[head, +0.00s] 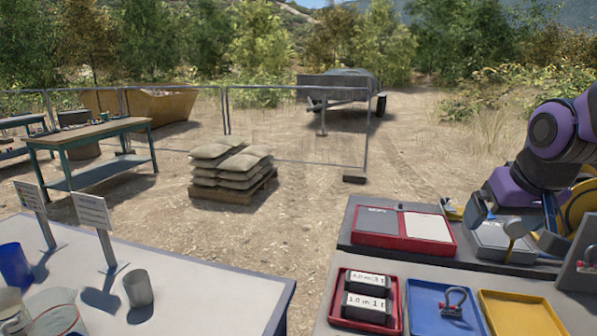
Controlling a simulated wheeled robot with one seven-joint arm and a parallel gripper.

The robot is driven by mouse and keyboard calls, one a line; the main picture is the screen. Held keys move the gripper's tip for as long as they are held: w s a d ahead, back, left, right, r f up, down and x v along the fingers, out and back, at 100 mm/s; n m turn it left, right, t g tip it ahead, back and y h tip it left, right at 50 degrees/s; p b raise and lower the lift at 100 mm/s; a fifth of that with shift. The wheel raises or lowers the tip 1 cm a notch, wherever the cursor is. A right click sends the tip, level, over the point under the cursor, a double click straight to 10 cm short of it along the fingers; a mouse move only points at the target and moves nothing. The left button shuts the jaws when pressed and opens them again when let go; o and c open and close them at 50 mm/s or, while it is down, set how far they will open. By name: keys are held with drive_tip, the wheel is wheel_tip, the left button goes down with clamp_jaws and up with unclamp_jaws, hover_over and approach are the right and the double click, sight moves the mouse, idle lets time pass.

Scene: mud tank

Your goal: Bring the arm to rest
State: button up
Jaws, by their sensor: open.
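My purple arm comes in from the right edge of the head view and bends down over the grey bench. My gripper (514,214) points down at its end, with its two dark fingers spread apart. A pale round-topped piece (515,228) shows between the fingers, above a grey box-like device (501,241). I cannot tell whether the fingers touch it. Part of the device is hidden by the gripper.
In front are a red tray (338,311) with two labelled blocks (366,306), a blue tray (424,295) with a shackle (455,301) and a yellow tray (520,312). A red two-panel case (405,246) lies left of my gripper. A white table (190,295) stands left.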

drive_tip(key=s+a+r, duration=0.1)
drive_tip(key=s+r, duration=0.1)
drive_tip(key=s, duration=0.4)
drive_tip(key=s+a+r+n, duration=0.1)
drive_tip(key=s+a+r, duration=0.1)
drive_tip(key=s, duration=0.5)
drive_tip(key=shift+y, duration=0.3)
